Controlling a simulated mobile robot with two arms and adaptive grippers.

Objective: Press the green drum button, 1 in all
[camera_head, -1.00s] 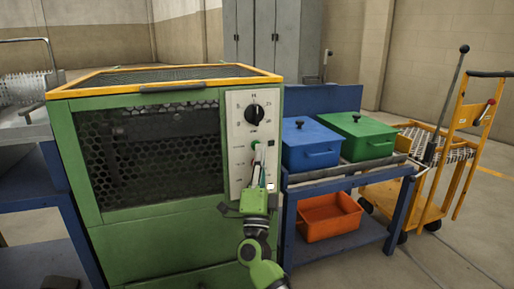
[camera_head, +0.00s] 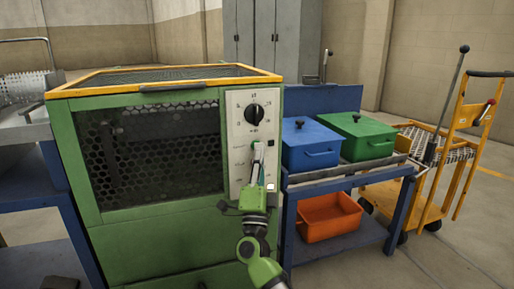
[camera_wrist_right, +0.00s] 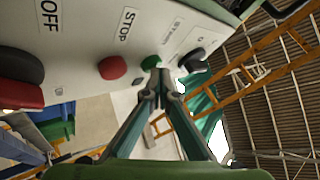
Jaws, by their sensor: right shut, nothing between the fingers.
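A green drum machine (camera_head: 140,230) stands in the head view, with a pale control panel (camera_head: 237,110) on its front right. The green button (camera_wrist_right: 150,62) shows in the wrist view, partly covered by my right gripper. My right gripper (camera_wrist_right: 158,76) is shut and empty, its fingertips right at the green button. I cannot tell whether they touch it or whether it is pushed in. In the head view my right gripper (camera_head: 257,152) is in front of the panel and hides the button. My left gripper is out of view.
In the wrist view a red button (camera_wrist_right: 112,67) sits near a STOP label, and a dark knob (camera_wrist_right: 192,57) is on the other side. A dial (camera_head: 254,114) is above my gripper. A blue bench with a blue box (camera_head: 310,150) and green box (camera_head: 362,140) stands at right.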

